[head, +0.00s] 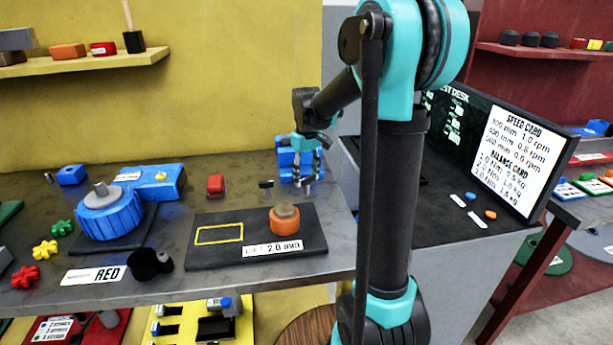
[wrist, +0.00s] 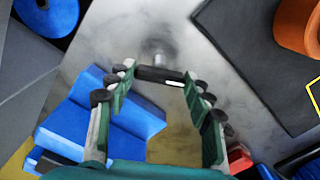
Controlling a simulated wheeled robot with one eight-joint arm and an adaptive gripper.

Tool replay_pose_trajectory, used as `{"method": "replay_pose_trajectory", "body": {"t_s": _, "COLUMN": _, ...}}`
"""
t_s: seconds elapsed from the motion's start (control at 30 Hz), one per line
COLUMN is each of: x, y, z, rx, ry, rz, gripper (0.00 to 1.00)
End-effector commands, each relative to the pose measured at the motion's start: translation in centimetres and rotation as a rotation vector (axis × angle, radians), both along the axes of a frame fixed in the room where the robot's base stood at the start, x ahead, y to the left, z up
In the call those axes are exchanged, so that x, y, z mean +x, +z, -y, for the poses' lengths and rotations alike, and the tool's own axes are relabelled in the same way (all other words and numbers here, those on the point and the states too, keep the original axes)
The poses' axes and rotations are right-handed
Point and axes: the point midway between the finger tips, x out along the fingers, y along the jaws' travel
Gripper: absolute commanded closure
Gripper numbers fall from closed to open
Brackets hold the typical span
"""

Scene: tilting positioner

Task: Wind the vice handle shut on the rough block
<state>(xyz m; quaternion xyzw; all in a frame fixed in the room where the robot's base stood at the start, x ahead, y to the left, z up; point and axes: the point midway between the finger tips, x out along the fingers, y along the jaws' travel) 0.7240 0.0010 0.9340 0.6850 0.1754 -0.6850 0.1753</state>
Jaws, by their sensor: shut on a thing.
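The blue vice (head: 289,152) stands near the back of the bench, partly hidden behind my arm and fingers. Its blue body also shows in the wrist view (wrist: 118,118), left of and between my fingers. My gripper (head: 309,182) points down in front of it. In the wrist view my gripper (wrist: 158,80) has its fingertips at both ends of a short dark bar with a white stripe, the vice handle (wrist: 153,74). A blurred grey metal end (wrist: 156,52) shows just beyond the bar. I cannot make out the rough block or the jaw gap.
A black plate (head: 230,255) with an orange knob (head: 284,220) lies at the front left of the gripper. A red block (head: 215,184) and a small dark piece (head: 266,184) lie left of the vice. A dark panel (head: 475,135) stands right. Bare bench surrounds the handle.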

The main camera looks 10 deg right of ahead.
Motion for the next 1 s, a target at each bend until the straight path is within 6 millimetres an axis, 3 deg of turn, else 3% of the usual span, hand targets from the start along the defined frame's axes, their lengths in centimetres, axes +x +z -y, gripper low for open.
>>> {"method": "replay_pose_trajectory", "body": {"t_s": 0.33, "x": 0.0, "y": 0.0, "z": 0.0, "rx": 0.000, "ry": -0.049, "rz": 0.000, "gripper": 0.77}}
{"method": "replay_pose_trajectory", "body": {"t_s": 0.37, "x": 0.0, "y": 0.0, "z": 0.0, "rx": 0.000, "ry": -0.048, "rz": 0.000, "gripper": 0.47}}
{"method": "replay_pose_trajectory", "body": {"t_s": 0.53, "x": 0.0, "y": 0.0, "z": 0.0, "rx": 0.000, "ry": -0.048, "rz": 0.000, "gripper": 0.28}}
{"method": "replay_pose_trajectory", "body": {"t_s": 0.83, "x": 0.0, "y": 0.1, "z": 0.0, "rx": 0.000, "ry": -0.048, "rz": 0.000, "gripper": 0.28}}
{"method": "replay_pose_trajectory", "body": {"t_s": 1.0, "x": 0.0, "y": 1.5, "z": 0.0, "rx": 0.000, "ry": -0.048, "rz": 0.000, "gripper": 0.28}}
